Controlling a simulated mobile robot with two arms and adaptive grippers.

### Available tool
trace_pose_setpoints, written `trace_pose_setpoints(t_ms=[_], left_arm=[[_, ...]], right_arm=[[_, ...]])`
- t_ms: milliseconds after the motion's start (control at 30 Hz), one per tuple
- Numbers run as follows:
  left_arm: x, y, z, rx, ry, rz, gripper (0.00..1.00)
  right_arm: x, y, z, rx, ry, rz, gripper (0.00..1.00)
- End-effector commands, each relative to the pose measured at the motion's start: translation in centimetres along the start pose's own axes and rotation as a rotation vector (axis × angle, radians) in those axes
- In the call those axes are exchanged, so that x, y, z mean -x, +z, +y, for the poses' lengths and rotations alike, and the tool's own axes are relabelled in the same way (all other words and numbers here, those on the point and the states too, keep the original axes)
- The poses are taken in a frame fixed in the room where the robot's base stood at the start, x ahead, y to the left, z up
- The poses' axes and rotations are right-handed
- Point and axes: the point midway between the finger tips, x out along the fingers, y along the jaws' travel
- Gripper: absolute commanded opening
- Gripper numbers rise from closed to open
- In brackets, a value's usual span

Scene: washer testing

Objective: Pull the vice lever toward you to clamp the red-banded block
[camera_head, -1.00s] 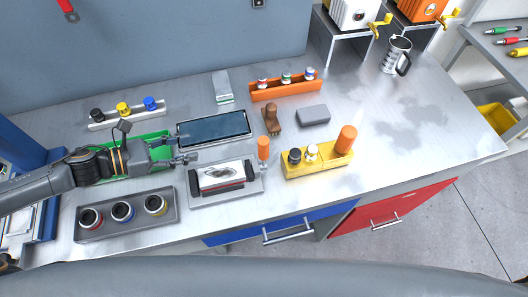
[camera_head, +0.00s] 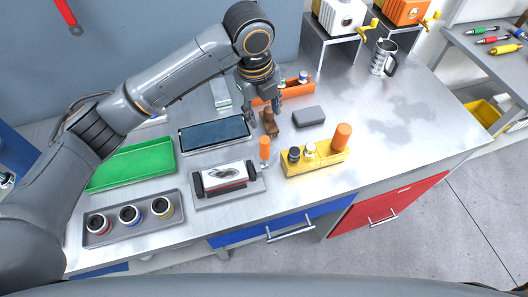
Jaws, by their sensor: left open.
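The vice (camera_head: 256,187) is a grey plate with dark jaws near the table's front. A white block (camera_head: 226,174) with a dark mark lies between the jaws, with a little red along its lower edge. The lever's orange handle (camera_head: 264,144) stands upright at the vice's right side. My left gripper (camera_head: 264,116) is open, pointing down beyond the handle and apart from it. Its fingertips are close to a brown wooden stamp (camera_head: 270,126); I cannot tell whether they touch it. My right gripper is not in view.
A blue-screened tablet (camera_head: 214,133) and a green tray (camera_head: 130,168) lie left of the gripper. A grey tray (camera_head: 135,237) holds three round jars. A yellow holder (camera_head: 318,163), grey block (camera_head: 309,116) and orange rack (camera_head: 299,90) stand nearby.

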Motion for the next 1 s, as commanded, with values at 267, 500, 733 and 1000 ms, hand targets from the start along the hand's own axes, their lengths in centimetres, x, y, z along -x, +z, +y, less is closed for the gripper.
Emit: trace_pose_setpoints(t_ms=[267, 500, 733, 1000], left_arm=[[2.5, -2.9, 0.9, -0.042, 0.145, 0.035, 0.48], [-1.0, -3.0, 1.5, -0.041, 0.148, 0.038, 0.48], [-6.0, -3.2, 2.3, -0.04, 0.147, 0.037, 0.48], [-9.9, -3.2, 2.8, -0.04, 0.144, 0.035, 0.48]], right_arm=[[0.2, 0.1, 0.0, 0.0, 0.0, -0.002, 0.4], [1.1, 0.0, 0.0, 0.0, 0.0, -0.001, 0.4], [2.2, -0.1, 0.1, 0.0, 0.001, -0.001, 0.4], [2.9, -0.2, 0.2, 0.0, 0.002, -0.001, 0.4]])
